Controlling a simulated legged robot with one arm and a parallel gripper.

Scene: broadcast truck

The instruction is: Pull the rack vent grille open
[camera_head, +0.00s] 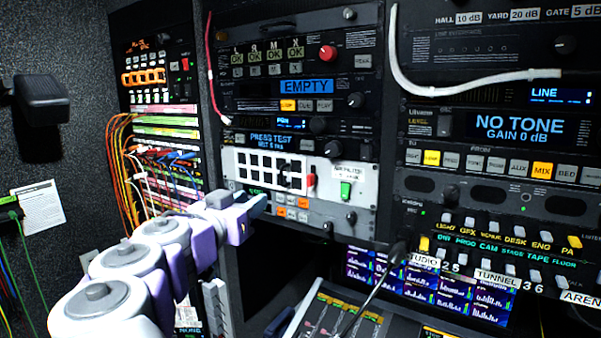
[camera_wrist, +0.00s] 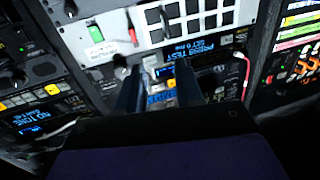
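The rack vent grille (camera_head: 270,170) is a white plate with rows of dark square openings in the middle rack. It looks flush with its panel, with a dark knob or handle at its lower right. In the wrist view the grille (camera_wrist: 198,18) shows upside down at the top. My gripper (camera_head: 262,202) is in front of the rack, just below the grille in the head view. In the wrist view my gripper (camera_wrist: 158,85) has two dark fingers apart with nothing held between them. I cannot tell whether a finger touches the panel.
A red tab (camera_head: 311,181) and a green switch (camera_head: 346,190) sit right of the grille. Orange buttons and a knob lie below it. Coloured cables (camera_head: 130,165) hang at the left rack. A white cable (camera_head: 470,80) droops at the right. A console (camera_head: 340,315) stands below.

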